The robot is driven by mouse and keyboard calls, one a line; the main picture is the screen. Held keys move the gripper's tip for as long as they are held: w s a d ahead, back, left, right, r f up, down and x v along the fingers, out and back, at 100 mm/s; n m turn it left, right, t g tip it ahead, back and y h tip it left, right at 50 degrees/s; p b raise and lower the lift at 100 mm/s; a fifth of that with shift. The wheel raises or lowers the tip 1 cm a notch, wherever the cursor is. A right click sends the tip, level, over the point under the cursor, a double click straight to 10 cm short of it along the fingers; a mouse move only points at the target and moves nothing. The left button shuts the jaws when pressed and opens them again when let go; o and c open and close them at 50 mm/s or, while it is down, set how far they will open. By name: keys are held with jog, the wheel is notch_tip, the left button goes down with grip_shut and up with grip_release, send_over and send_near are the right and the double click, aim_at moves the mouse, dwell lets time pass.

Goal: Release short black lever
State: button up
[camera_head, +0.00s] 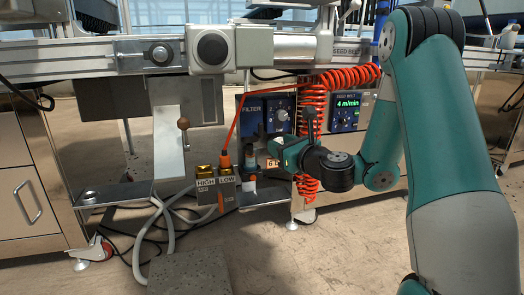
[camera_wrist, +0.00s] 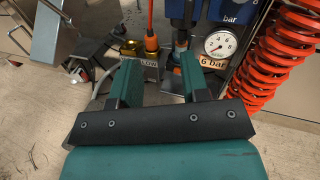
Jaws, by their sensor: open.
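My gripper (camera_head: 276,150) is open in front of the filter unit, and its two fingers also show in the wrist view (camera_wrist: 159,63). I see nothing held between the fingers. I cannot clearly make out a short black lever in either view; it may be hidden behind my gripper or too dark to tell apart. Beyond the fingers in the wrist view are an orange plug (camera_wrist: 151,43) and the gold-topped HIGH/LOW block (camera_wrist: 130,50). A round pressure gauge (camera_wrist: 221,44) with a 6 bar label is right of the fingers.
A red coiled hose (camera_head: 314,100) hangs close beside my gripper and also shows in the wrist view (camera_wrist: 282,50). The blue FILTER panel (camera_head: 252,103) and feed belt display (camera_head: 347,108) are behind. A brown-knobbed lever (camera_head: 183,123) is left.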

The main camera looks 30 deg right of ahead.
jog(key=d+f+m+h, duration=0.1)
jog(key=d+m+h, duration=0.1)
jog(key=d, duration=0.1)
jog(key=p, duration=0.8)
send_near(262, 129)
jog(key=w+p, duration=0.1)
jog(key=p, duration=0.4)
jog(key=w+p, duration=0.1)
jog(key=p, duration=0.4)
jog(key=w+p, duration=0.2)
jog(key=p, duration=0.4)
jog(key=shift+d+r+m, duration=0.2)
jog(key=shift+r+m, duration=0.1)
jog(key=shift+m, duration=0.1)
jog(key=p, duration=0.2)
jog(key=shift+a+p, duration=0.1)
jog(key=shift+p, duration=0.25)
jog(key=w, duration=0.2)
jog(key=w+b, duration=0.1)
jog(key=w, duration=0.1)
jog(key=shift+f, duration=0.4)
jog(key=shift+w+d, duration=0.25)
jog(key=shift+w, duration=0.7)
